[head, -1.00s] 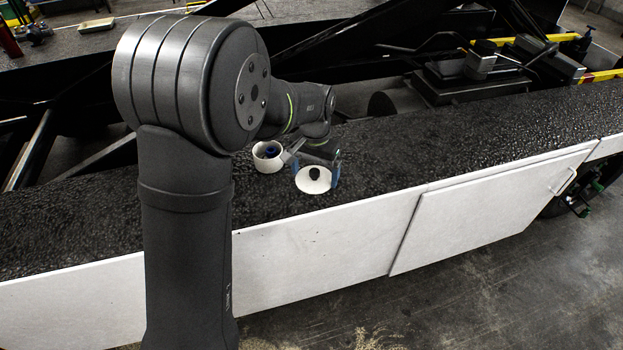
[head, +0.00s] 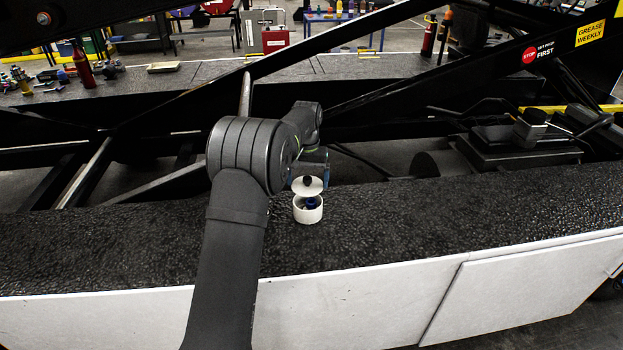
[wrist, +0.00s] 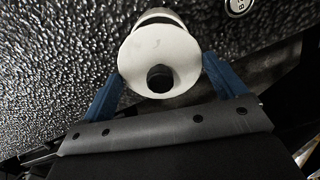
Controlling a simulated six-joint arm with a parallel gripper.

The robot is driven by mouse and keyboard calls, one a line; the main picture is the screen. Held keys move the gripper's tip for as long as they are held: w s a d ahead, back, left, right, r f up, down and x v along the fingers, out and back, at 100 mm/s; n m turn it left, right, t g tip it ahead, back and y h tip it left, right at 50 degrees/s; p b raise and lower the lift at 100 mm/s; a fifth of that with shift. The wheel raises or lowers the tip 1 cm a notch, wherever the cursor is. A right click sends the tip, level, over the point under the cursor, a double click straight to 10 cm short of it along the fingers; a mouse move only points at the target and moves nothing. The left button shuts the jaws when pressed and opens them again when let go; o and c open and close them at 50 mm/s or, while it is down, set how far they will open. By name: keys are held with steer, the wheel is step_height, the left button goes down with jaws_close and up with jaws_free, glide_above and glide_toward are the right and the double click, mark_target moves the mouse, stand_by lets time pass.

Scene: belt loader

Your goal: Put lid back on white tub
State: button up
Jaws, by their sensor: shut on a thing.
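The white tub (head: 308,215) stands upright on the dark textured deck, with something blue (head: 311,203) showing inside it. The round white lid (head: 302,188) with a black knob hangs just above the tub's back part, with a gap at the front. My gripper (head: 309,180) is shut on the lid, with a blue finger on either side. In the wrist view the lid (wrist: 145,55) sits between my gripper's fingers (wrist: 162,68), knob facing the camera. It hides most of the tub (wrist: 155,15), whose rim shows at the top.
The dark deck (head: 420,220) around the tub is clear. Black frame beams (head: 400,85) run behind it, and a black block mechanism (head: 520,140) stands at the right. White panels (head: 350,305) drop from the deck's front edge.

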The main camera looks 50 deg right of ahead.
steer(key=shift+f, duration=2.55)
steer(key=shift+f, duration=0.2)
steer(key=o, duration=0.7)
steer(key=shift+o, duration=0.2)
steer(key=shift+r, duration=0.1)
steer(key=shift+r, duration=3.45)
jaws_close()
